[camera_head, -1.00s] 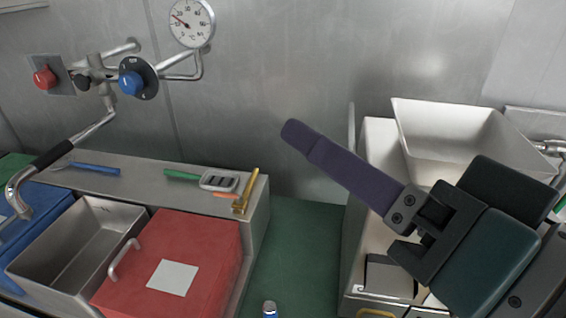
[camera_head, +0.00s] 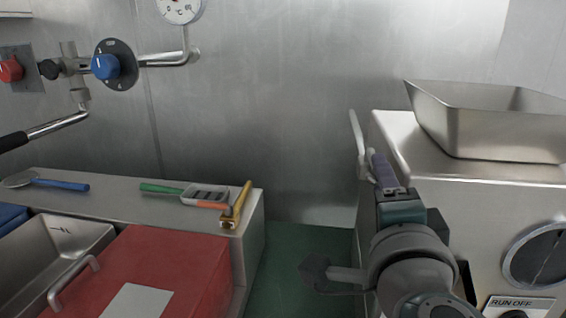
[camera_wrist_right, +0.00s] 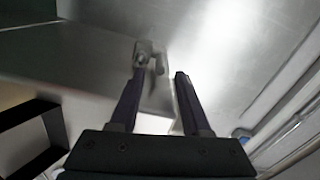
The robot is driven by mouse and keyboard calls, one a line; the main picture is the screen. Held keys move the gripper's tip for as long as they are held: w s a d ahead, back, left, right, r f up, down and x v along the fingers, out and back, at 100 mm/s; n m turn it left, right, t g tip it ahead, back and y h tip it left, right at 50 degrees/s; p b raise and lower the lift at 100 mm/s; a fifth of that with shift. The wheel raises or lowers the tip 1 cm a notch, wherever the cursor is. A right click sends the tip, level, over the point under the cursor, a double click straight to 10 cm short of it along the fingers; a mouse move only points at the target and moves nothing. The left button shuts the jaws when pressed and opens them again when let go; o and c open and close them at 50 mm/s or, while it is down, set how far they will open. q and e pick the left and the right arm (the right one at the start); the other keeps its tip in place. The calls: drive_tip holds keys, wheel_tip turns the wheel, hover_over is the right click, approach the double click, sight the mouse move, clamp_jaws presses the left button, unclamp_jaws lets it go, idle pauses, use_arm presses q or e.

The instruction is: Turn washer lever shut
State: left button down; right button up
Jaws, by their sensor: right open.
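A pale upright lever (camera_head: 357,132) stands at the left side of the grey machine (camera_head: 440,195) and appears to be the washer lever. My right gripper (camera_head: 376,162) is beside it, just to its right and in front. Its purple fingers point away toward the back wall. In the right wrist view the right gripper (camera_wrist_right: 161,76) is open and empty, with its two fingers apart. A small metal fitting (camera_wrist_right: 150,57) lies ahead of the fingertips, nearer the left finger; contact cannot be told. The lever's lower end is partly hidden by the gripper. My left gripper is not in view.
A metal tray (camera_head: 490,125) sits on the machine. A blue knob (camera_head: 105,66) is on the wall pipes.

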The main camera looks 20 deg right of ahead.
drive_tip(key=shift+x, duration=1.65)
drive_tip(key=shift+c, duration=0.4)
clamp_jaws()
drive_tip(key=shift+a, duration=0.1)
